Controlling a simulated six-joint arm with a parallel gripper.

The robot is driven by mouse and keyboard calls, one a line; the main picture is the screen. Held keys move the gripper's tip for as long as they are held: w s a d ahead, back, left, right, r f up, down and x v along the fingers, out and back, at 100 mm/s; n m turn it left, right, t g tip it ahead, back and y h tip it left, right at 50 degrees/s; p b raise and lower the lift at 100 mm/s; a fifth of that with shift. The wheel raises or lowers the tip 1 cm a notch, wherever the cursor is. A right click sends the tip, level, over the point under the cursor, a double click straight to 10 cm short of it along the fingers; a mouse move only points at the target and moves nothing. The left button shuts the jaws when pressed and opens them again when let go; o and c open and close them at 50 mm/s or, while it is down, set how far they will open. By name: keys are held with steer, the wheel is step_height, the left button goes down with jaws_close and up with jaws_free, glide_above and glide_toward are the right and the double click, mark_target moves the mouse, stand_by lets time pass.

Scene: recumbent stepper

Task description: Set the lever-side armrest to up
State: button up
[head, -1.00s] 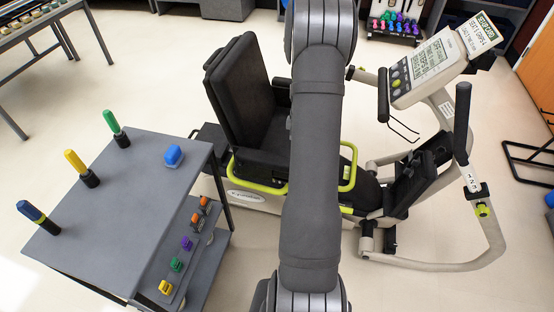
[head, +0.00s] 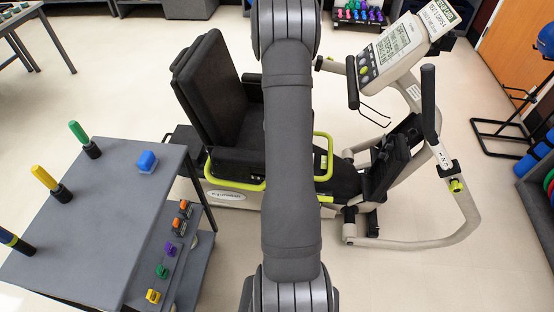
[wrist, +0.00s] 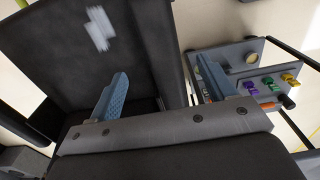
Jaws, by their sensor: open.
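The recumbent stepper has a black seat with a tall backrest (head: 212,85), seen in the middle of the head view. Its near-side armrest (head: 236,160) looks lowered, a black pad running forward from the backrest above a yellow-green bar (head: 228,184). Another yellow-green loop (head: 329,150) stands in front of the seat. My arm covers part of the seat and hides my gripper in the head view. In the wrist view my gripper (wrist: 163,67) is open, with blue-grey fingers spread apart. The backrest (wrist: 75,60) fills the upper left there.
The stepper's console (head: 390,52) and handle arm (head: 429,105) are at right. Open floor lies in front.

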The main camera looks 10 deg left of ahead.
step_height(320, 180, down, 10)
steer(key=shift+f, duration=0.2)
steer(key=c, duration=1.4)
steer(key=shift+a+r+h, duration=0.15)
steer(key=shift+r+h, duration=0.15)
steer(key=shift+r, duration=0.45)
steer(key=shift+a+r+h, duration=2.2)
steer(key=shift+a+r, duration=0.6)
steer(key=shift+r, duration=0.25)
steer(key=shift+a+r+h, duration=2.2)
steer(key=shift+a+r, duration=0.6)
steer(key=shift+r, duration=0.3)
steer(key=shift+a+r+h, duration=2.2)
steer(key=shift+a+r, duration=0.6)
steer(key=shift+r, duration=0.25)
